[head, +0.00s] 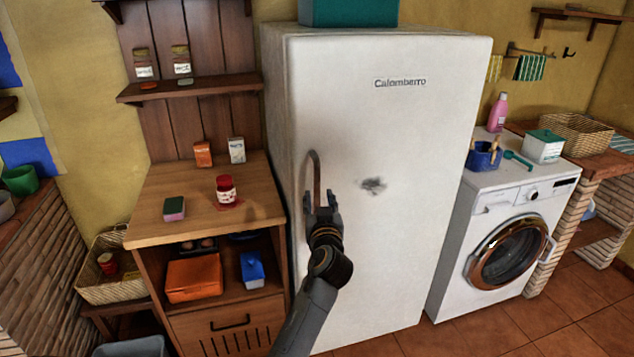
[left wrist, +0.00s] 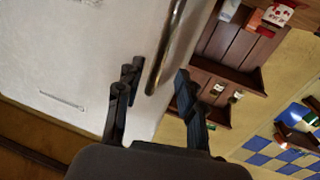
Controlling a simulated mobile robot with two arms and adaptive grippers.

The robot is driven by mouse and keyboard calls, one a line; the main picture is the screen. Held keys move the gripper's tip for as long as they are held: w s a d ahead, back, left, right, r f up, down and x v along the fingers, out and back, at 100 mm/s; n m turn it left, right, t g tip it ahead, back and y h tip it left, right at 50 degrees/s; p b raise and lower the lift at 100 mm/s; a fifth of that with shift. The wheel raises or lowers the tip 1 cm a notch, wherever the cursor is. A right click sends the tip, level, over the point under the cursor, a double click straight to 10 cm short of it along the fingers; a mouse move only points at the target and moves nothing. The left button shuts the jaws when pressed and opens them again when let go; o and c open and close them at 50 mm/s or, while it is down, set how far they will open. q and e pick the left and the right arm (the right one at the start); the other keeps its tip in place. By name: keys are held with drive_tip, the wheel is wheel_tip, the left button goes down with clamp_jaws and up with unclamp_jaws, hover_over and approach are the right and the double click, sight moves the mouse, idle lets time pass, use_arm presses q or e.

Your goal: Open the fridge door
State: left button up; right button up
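The white fridge (head: 420,230) stands in the middle of the head view, its door closed flush with the body. A curved metal handle (head: 314,168) runs upright along the door's left edge. My left gripper (head: 321,204) is at the lower part of this handle. In the left wrist view my left gripper (left wrist: 157,78) is open, its two dark fingers spread apart. The handle (left wrist: 165,45) shows in the gap between them, and I see no finger clearly touching it. The left gripper and arm hide the handle's lower end. My right gripper is not in view.
A wooden cabinet (head: 165,215) with a red-lidded jar (head: 226,190) and a sponge (head: 174,208) stands left of the fridge. A washing machine (head: 485,250) stands to the right. The tiled floor (head: 480,335) before the fridge looks clear.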

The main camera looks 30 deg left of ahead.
sight(318, 187)
use_arm(q)
drive_tip(key=x, duration=0.6)
drive_tip(key=shift+w+a+p, duration=0.25)
drive_tip(key=shift+w+p, duration=0.1)
drive_tip(key=shift+p, duration=0.05)
clamp_jaws()
drive_tip(key=shift+f, duration=0.1)
